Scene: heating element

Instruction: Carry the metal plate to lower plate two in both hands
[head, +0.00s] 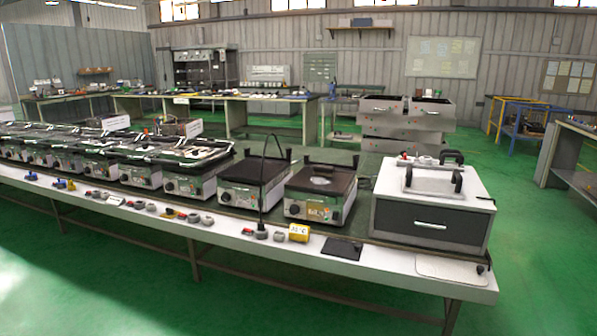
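A light metal plate (420,180) with black handles lies on top of a dark grey box unit (420,222) at the right end of the long workbench. To its left stand two units with dark, flat top plates, one nearer the box (323,179) and one further left (252,170). The nearer one has a small round mark on its top. Several more units (190,153) with framed tops line the bench to the left. I cannot read any label that tells which is lower plate two. Neither of my grippers is in view.
The white workbench (460,283) has a front edge with several small knobs, a yellow block (299,232) and a black pad (342,249). A thin black rod rises by the left dark-topped unit. Green floor is clear in front and at right.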

